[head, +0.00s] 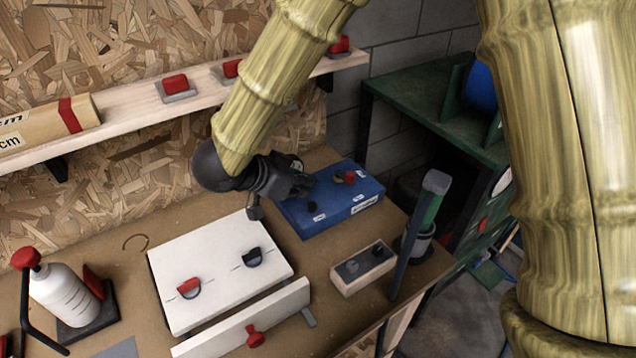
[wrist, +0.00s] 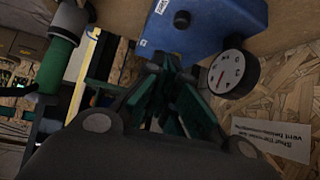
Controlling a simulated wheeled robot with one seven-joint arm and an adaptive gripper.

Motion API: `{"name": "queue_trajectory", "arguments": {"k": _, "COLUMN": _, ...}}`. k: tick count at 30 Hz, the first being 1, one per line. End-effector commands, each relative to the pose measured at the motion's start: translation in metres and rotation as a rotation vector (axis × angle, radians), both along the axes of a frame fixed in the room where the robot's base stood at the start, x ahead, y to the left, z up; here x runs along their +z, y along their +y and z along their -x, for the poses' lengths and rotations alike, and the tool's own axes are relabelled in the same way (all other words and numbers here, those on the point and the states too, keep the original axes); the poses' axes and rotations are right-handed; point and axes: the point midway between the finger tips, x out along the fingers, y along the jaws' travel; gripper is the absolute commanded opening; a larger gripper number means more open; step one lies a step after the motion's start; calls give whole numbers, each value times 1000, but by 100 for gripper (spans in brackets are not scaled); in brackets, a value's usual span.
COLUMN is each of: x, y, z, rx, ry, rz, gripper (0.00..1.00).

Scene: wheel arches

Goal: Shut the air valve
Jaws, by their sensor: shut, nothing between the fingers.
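A blue box (head: 345,205) sits on the workbench with small white labels on its front edge, too small to read. On its top are a red knob (head: 349,177) and a black knob (head: 312,207). I cannot tell which one is the air valve. My gripper (head: 302,183) is shut and empty at the box's back left, over its edge. In the wrist view the shut fingers (wrist: 178,68) are just below the blue box (wrist: 205,25), with a black knob (wrist: 182,19) and a round dial gauge (wrist: 232,73) close by. Contact cannot be told.
A white panel (head: 220,245) with red and black handles lies left of the box. A small wooden box (head: 362,268) and a green-handled tool (head: 425,215) stand in front. A shelf (head: 130,118) runs behind. A printed notice (wrist: 272,139) shows in the wrist view.

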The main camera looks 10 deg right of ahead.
Motion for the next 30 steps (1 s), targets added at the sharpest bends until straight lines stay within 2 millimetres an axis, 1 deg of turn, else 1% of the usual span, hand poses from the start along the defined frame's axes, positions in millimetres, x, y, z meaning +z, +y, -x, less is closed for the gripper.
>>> {"name": "queue_trajectory", "arguments": {"k": 17, "x": -63, "y": -58, "z": -35, "rx": 0, "ry": 6, "rz": -1, "gripper": 0}}
{"name": "queue_trajectory", "arguments": {"k": 21, "x": -62, "y": -75, "z": -44, "rx": 0, "ry": 4, "rz": -1, "gripper": 0}}
{"name": "queue_trajectory", "arguments": {"k": 24, "x": -63, "y": -84, "z": -49, "rx": 1, "ry": 3, "rz": 0, "gripper": 0}}
{"name": "queue_trajectory", "arguments": {"k": 30, "x": -65, "y": -92, "z": -53, "rx": 2, "ry": 4, "rz": 0, "gripper": 0}}
